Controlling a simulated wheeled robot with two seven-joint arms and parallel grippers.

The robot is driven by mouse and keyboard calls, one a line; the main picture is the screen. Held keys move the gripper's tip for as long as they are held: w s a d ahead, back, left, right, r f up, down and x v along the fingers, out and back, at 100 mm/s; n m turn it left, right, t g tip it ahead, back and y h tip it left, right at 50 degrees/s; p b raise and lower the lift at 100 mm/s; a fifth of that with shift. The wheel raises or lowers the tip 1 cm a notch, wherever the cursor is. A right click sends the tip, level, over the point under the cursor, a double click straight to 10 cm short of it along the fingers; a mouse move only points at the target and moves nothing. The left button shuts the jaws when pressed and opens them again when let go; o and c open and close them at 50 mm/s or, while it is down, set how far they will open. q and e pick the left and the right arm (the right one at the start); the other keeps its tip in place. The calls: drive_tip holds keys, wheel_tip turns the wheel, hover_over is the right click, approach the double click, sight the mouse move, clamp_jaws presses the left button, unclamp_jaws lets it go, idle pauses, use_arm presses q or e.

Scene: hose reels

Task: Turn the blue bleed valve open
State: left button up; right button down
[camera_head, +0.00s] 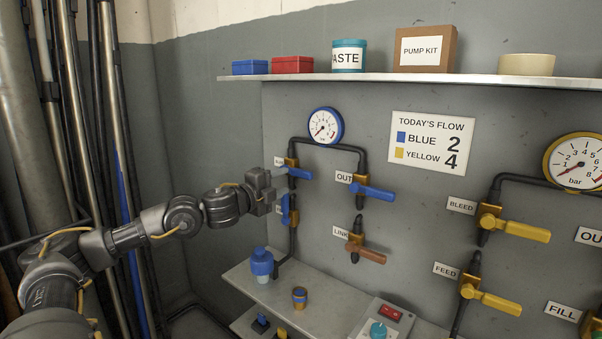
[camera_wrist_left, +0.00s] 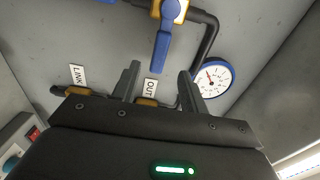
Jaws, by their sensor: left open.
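The blue bleed valve (camera_head: 292,173) is on the wall pipe below the blue-rimmed gauge; its blue handle points right, and its label is mostly hidden. My left gripper (camera_head: 279,184) is open beside it, just left of the handle, one finger close to the valve. In the left wrist view the blue handle (camera_wrist_left: 162,52) hangs from its brass body towards the space between my open fingers (camera_wrist_left: 160,82). Nothing is held, and I cannot tell whether a finger touches the handle. My right gripper is not in view.
Below is the blue feed valve (camera_head: 289,210), close to my left gripper. To the right are the blue OUT valve (camera_head: 372,191) and brown LINK handle (camera_head: 369,254). A shelf (camera_head: 480,79) is above; a lower ledge (camera_head: 330,308) carries a blue-capped bottle (camera_head: 262,263).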

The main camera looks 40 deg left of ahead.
sight(299, 174)
use_arm(q)
drive_tip(key=w, duration=0.1)
drive_tip(key=w+p, duration=0.1)
drive_tip(key=w, duration=0.1)
drive_tip(key=shift+r, duration=0.3)
drive_tip(key=w, duration=0.3)
drive_tip(key=w+p, duration=0.1)
drive_tip(key=w, duration=0.1)
drive_tip(key=shift+w+f, duration=0.2)
drive_tip(key=shift+f, duration=0.05)
drive_tip(key=shift+w+f, duration=0.1)
drive_tip(key=shift+w, duration=0.4)
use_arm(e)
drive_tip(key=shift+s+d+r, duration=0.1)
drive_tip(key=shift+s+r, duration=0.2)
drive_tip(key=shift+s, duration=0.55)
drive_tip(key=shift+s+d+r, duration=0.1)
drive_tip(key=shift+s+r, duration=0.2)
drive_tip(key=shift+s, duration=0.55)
use_arm(q)
clamp_jaws()
